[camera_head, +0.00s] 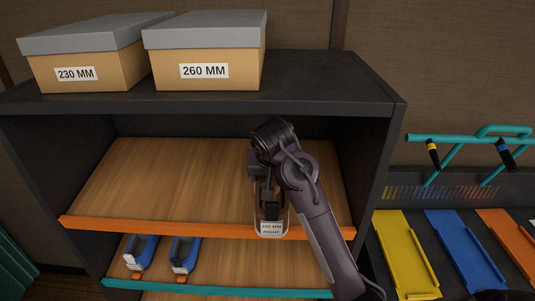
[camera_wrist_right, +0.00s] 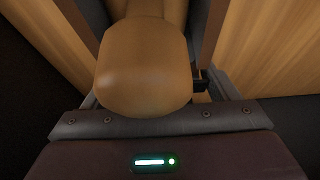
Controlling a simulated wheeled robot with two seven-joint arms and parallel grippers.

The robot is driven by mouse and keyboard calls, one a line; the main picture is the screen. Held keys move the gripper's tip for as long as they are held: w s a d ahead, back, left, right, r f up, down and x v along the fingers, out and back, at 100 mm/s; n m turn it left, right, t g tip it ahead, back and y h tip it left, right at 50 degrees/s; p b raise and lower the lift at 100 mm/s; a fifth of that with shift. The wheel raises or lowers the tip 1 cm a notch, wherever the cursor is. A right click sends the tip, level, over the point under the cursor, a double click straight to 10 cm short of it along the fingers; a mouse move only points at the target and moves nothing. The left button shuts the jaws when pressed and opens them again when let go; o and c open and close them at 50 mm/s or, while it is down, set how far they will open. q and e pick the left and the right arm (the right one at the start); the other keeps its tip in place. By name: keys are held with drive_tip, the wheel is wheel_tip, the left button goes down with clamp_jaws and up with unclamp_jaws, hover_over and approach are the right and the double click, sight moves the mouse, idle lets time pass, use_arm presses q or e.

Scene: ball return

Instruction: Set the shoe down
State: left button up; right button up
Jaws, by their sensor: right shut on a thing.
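My right gripper (camera_head: 268,205) is at the front of the upper wooden shelf (camera_head: 150,180), by its orange front edge, in the head view. In the right wrist view a smooth tan rounded form, which I take to be the shoe (camera_wrist_right: 145,70), fills the space between the fingers, and the right gripper is shut on it. In the head view the arm and gripper hide most of the held shoe. I cannot tell whether it touches the shelf. A small white label (camera_head: 271,228) with hard-to-read text shows just below the gripper. My left gripper is not in view.
Two lidded boxes, marked 230 MM (camera_head: 85,70) and 260 MM (camera_head: 205,70), stand on the cabinet top. Two blue-and-white shoes (camera_head: 140,255) (camera_head: 184,256) sit on the lower shelf. The upper shelf's left part is clear. Yellow (camera_head: 405,255) and blue (camera_head: 462,252) trays lie right.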

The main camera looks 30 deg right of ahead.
drive_tip(key=w+d, duration=0.1)
drive_tip(key=w, duration=0.1)
drive_tip(key=w+d+p, duration=0.1)
drive_tip(key=w, duration=0.1)
drive_tip(key=shift+d+r, duration=0.1)
drive_tip(key=shift+d, duration=0.25)
drive_tip(key=shift+w+d+p, duration=0.45)
drive_tip(key=shift+w+d, duration=0.1)
drive_tip(key=shift+w, duration=0.35)
drive_tip(key=shift+w+d, duration=0.15)
drive_tip(key=shift+w, duration=0.15)
drive_tip(key=shift+w+d+p, duration=0.4)
drive_tip(key=shift+w+p, duration=0.05)
drive_tip(key=shift+w, duration=0.15)
drive_tip(key=shift+w+d+p, duration=0.4)
drive_tip(key=shift+w, duration=0.2)
drive_tip(key=shift+f+p, duration=0.4)
drive_tip(key=shift+p, duration=0.1)
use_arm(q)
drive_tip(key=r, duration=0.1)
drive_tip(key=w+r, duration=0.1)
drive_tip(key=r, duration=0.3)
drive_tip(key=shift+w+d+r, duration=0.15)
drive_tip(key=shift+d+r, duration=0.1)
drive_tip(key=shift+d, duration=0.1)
use_arm(e)
drive_tip(key=shift+s+a, duration=0.1)
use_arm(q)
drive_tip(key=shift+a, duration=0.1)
